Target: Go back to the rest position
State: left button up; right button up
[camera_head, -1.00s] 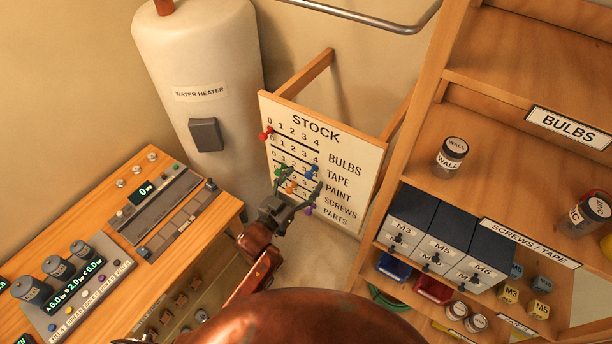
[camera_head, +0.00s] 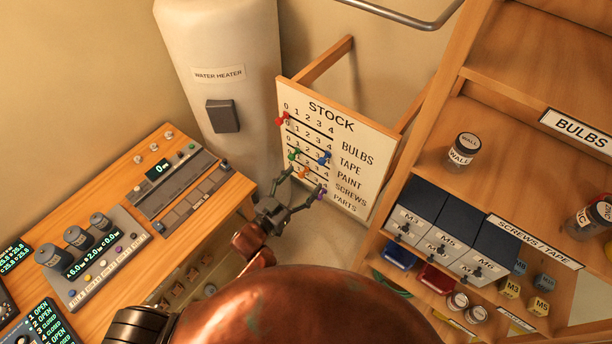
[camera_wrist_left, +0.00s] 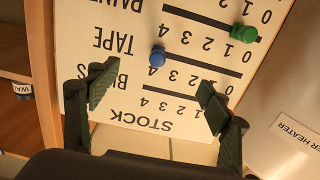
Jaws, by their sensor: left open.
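My left gripper (camera_head: 292,194) is open and empty in the head view, in front of the lower part of the STOCK board (camera_head: 352,128). In the left wrist view the board (camera_wrist_left: 120,20) appears upside down, with the open fingers (camera_wrist_left: 150,97) at either side and nothing between them. The board carries a red peg (camera_head: 281,118), a green peg (camera_head: 293,154), a blue peg (camera_head: 324,158), an orange peg (camera_head: 304,173) and a purple peg (camera_head: 321,194). The wrist view shows the blue peg (camera_wrist_left: 157,57) and green peg (camera_wrist_left: 244,33). My right gripper is not in view.
A wooden control bench (camera_head: 135,168) stands at the left, and a white water heater (camera_head: 225,70) behind it. Wooden shelves (camera_head: 520,75) with jars and screw drawers (camera_head: 446,240) stand at the right. A metal rail (camera_head: 400,22) runs along the top.

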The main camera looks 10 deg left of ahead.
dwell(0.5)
pick_arm(q)
jog(key=a+f+n+g+y+b, duration=0.15)
jog(key=a+f, duration=0.25)
jog(key=f, duration=1)
jog(key=a+f+g+y+b, duration=0.2)
jog(key=a+f+b, duration=0.15)
jog(key=f, duration=1.05)
jog(key=s+a+f+g+y+b, duration=0.1)
jog(key=s+a+f, duration=0.15)
jog(key=f, duration=0.45)
jog(key=s+a+f+g+y+b, duration=0.1)
jog(key=s+a+f, duration=0.1)
jog(key=s+f, duration=0.35)
jog(key=s+a+f+g+y+b, duration=0.1)
jog(key=s+a+f, duration=0.15)
jog(key=f, duration=0.65)
jog(key=s+a+f+n+g+y+b, duration=0.1)
jog(key=s+a+f+g+b, duration=0.2)
jog(key=s+f, duration=0.95)
jog(key=s+a+f+n+g+y+b, duration=0.1)
jog(key=s+a+f+g+b, duration=0.3)
jog(key=s+f, duration=1.05)
jog(key=s, duration=0.5)
jog(key=s+a+f+g, duration=0.1)
jog(key=s+f, duration=0.1)
jog(key=s, duration=0.5)
jog(key=shift+s+a+f+p, duration=0.25)
jog(key=shift+a+f+p, duration=0.05)
jog(key=shift+f, duration=0.05)
